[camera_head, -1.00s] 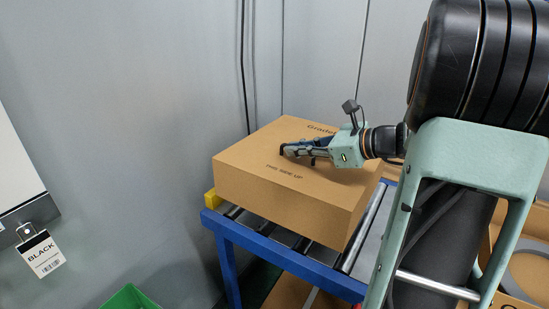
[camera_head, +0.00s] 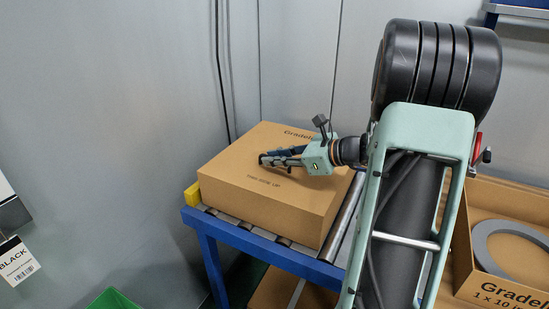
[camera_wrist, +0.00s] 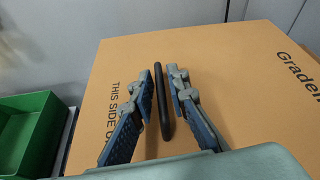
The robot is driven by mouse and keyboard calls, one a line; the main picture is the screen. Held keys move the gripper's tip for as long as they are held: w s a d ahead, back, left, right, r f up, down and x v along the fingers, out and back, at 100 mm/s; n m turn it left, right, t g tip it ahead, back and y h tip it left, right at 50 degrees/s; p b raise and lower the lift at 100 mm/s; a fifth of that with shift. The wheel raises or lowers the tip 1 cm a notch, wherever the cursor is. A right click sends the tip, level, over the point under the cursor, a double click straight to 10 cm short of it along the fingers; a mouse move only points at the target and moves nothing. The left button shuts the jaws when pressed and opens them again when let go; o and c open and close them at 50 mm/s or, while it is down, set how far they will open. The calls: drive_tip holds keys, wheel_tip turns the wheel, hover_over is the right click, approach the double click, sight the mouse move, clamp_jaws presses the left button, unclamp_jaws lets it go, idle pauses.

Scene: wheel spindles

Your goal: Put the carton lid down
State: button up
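The brown cardboard carton (camera_head: 230,195) sits on the roller conveyor, its closed top facing up with printed text. This top is the carton lid (camera_wrist: 235,75); I see no seam between lid and box. A dark bar-like handle (camera_wrist: 163,110) stands on the lid in the wrist view. My gripper (camera_head: 264,160) is low over the lid's middle.
The blue-framed roller conveyor (camera_head: 255,245) bears the carton, with a yellow block (camera_head: 192,194) at its corner. An open carton with a grey ring (camera_head: 490,245) stands at right. A green bin (camera_wrist: 30,125) is at lower left. A grey wall is behind.

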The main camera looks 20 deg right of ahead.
drive_tip(key=shift+o, duration=0.7)
drive_tip(key=shift+s+d+r, duration=0.15)
drive_tip(key=shift+s+r, duration=0.05)
drive_tip(key=p+v, duration=0.1)
drive_tip(key=v, duration=1)
drive_tip(key=shift+s+d+r, duration=0.1)
drive_tip(key=shift+s, duration=0.1)
